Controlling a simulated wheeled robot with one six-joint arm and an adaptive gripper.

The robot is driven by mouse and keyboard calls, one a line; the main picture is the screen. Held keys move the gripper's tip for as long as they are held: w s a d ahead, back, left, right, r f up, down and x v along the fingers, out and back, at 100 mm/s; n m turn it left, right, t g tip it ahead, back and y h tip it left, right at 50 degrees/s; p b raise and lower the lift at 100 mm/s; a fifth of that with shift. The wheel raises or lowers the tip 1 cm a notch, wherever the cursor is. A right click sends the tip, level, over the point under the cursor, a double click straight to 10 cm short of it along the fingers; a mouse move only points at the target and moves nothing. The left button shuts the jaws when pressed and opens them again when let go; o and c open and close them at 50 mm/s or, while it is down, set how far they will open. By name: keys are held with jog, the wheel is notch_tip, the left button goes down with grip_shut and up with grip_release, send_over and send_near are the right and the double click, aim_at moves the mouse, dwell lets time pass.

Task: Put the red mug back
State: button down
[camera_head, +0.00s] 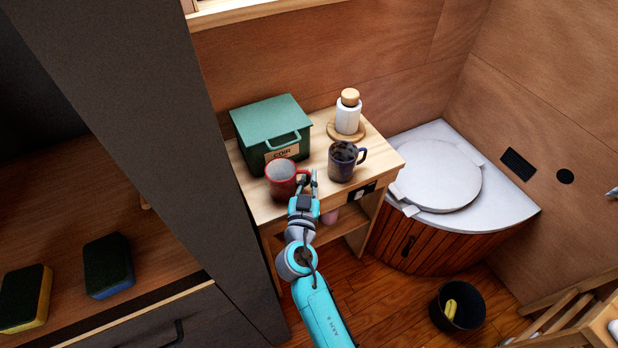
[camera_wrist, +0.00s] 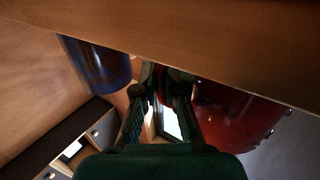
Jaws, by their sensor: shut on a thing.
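The red mug (camera_head: 281,182) is upright at the front of the small wooden stand, before the green box. In the wrist view the red mug (camera_wrist: 235,115) is at the right, close to the fingers. My gripper (camera_head: 307,182) reaches in from the front and is shut on the mug's handle side. In the wrist view my gripper (camera_wrist: 163,82) partly hides the handle. I cannot tell whether the mug's base touches the stand top.
A dark blue mug (camera_head: 342,163) stands just right of my gripper, also at the left in the wrist view (camera_wrist: 97,65). The green box (camera_head: 270,120) and a white jar (camera_head: 348,117) stand behind on the stand (camera_head: 375,150). The stand's right front corner is bare.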

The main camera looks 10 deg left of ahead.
jog(key=shift+f, duration=0.1)
jog(key=c, duration=1.2)
grip_release()
jog(key=shift+c, duration=0.2)
jog(key=shift+s, duration=0.15)
jog(key=s, duration=1.1)
jog(key=shift+s, duration=0.35)
jog(key=shift+d, duration=0.1)
